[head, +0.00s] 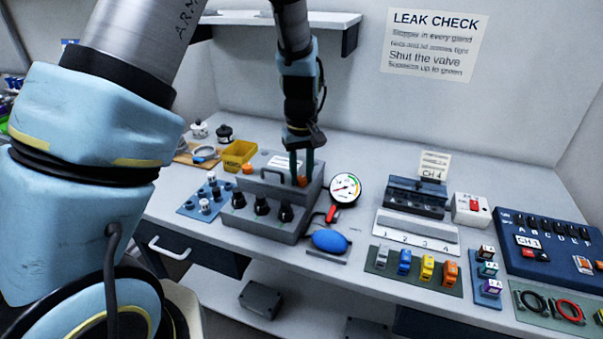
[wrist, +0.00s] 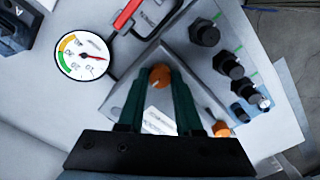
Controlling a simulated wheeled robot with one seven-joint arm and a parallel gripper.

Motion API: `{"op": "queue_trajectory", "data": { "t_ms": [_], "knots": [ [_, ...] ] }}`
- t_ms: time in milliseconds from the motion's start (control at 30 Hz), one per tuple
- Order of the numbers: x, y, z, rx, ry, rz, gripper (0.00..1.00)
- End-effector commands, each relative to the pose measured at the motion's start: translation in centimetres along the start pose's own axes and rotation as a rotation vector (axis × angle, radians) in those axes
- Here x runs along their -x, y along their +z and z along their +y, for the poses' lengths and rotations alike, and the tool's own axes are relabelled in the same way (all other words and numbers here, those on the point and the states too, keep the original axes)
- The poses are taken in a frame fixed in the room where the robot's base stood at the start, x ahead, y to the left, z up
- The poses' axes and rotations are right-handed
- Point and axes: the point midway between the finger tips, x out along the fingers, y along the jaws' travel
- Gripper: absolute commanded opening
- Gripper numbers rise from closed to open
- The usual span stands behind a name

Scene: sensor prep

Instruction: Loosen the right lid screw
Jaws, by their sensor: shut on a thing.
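The right lid screw is an orange knob on the grey box's lid, at the lid's right end in the head view (head: 302,181). In the wrist view the orange knob (wrist: 159,76) sits between my dark green fingertips. My gripper (head: 301,176) points down from above and is shut on this screw. The left lid screw (head: 247,169) is also orange and stands clear at the other end of the lid; it shows beside my finger in the wrist view (wrist: 221,129). The grey box (head: 290,228) carries a lid handle (head: 263,173) and black glands (head: 261,205) along its front.
A pressure gauge (head: 344,189) with a red-handled valve (head: 332,213) stands right of the box, with a blue squeeze bulb (head: 329,241) in front. A yellow bin (head: 239,154) stands behind left. A blue mat (head: 186,210) with small parts lies at left.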

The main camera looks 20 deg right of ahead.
Motion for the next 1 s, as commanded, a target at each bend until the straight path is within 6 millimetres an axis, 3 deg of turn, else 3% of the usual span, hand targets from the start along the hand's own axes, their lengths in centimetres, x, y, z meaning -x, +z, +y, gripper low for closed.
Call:
{"op": "queue_trajectory", "data": {
  "t_ms": [233, 267, 500, 833, 1000],
  "knots": [
    [0.0, 0.0, 0.0, 0.000, 0.000, 0.000, 0.00],
    [0.0, 0.0, 0.0, 0.000, 0.000, 0.000, 0.35],
    [0.0, 0.0, 0.0, -0.001, 0.000, 0.000, 0.62],
    [0.3, 0.0, 0.0, -0.001, 0.001, 0.001, 0.64],
    [2.3, -0.1, 0.1, -0.001, 0.004, 0.004, 0.64]
  ]
}}
